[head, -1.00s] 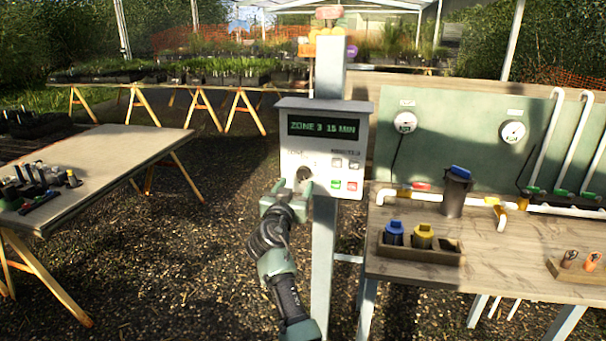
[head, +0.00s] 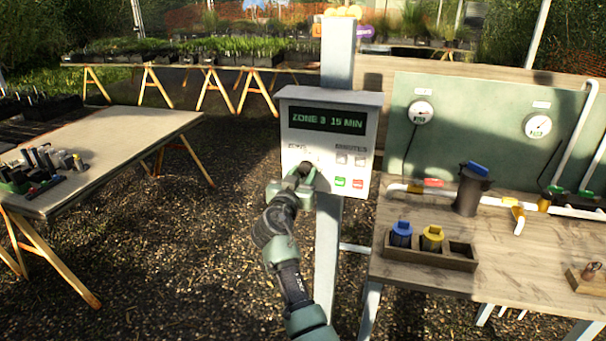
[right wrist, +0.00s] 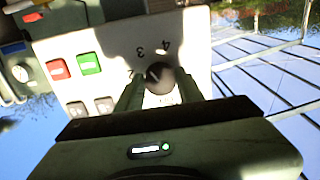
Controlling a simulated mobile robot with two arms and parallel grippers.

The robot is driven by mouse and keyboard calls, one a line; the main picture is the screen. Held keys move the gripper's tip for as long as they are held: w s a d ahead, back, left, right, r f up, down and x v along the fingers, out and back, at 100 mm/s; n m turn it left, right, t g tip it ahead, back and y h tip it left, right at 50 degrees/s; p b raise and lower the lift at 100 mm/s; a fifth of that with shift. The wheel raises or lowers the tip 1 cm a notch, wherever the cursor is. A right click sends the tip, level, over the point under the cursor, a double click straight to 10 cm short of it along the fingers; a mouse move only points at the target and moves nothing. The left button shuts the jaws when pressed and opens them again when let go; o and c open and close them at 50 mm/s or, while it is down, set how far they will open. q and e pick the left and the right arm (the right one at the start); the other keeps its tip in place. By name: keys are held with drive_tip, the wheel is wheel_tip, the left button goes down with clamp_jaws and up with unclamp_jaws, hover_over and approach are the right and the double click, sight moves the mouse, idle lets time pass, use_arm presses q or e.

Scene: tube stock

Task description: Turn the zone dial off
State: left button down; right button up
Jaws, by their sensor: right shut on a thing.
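The controller box (head: 331,140) is mounted on a post, and its display (head: 328,120) reads "ZONE 3 15 MIN". The zone dial (right wrist: 159,76) is a dark round knob with numerals around it in the right wrist view; 3 and 4 are readable. My right gripper (head: 306,176) is at the lower left of the panel in the head view, shut on the dial, with one finger on each side. In the head view the gripper mostly hides the dial. My left gripper is not in view.
Green (head: 340,181) and red (head: 358,183) buttons sit right of the dial, with grey buttons above them. A wooden bench (head: 490,250) with pipes and a small tray (head: 420,259) stands at right. A table (head: 120,150) with small parts stands at left.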

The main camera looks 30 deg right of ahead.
clamp_jaws()
drive_tip(key=shift+n, duration=0.4)
drive_tip(key=shift+n+b, duration=0.45)
drive_tip(key=shift+n, duration=0.55)
drive_tip(key=n, duration=0.2)
drive_tip(key=shift+d+r+n, duration=0.1)
drive_tip(key=shift+n, duration=0.3)
drive_tip(key=n, duration=0.3)
drive_tip(key=shift+r+n, duration=0.1)
drive_tip(key=shift+n, duration=0.3)
drive_tip(key=n+p, duration=0.2)
drive_tip(key=n, duration=0.2)
drive_tip(key=shift+r, duration=0.15)
drive_tip(key=n+p, duration=0.2)
drive_tip(key=n, duration=0.2)
drive_tip(key=shift+r, duration=0.1)
drive_tip(key=n+p, duration=0.3)
drive_tip(key=n, duration=0.1)
drive_tip(key=shift+n, duration=0.3)
drive_tip(key=n+p, duration=0.3)
drive_tip(key=n, duration=0.1)
drive_tip(key=shift+r, duration=0.15)
use_arm(q)
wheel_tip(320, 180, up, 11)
drive_tip(key=p, duration=0.2)
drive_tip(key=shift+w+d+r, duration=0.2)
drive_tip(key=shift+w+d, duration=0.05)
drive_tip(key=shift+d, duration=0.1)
use_arm(e)
drive_tip(key=shift+n, duration=2)
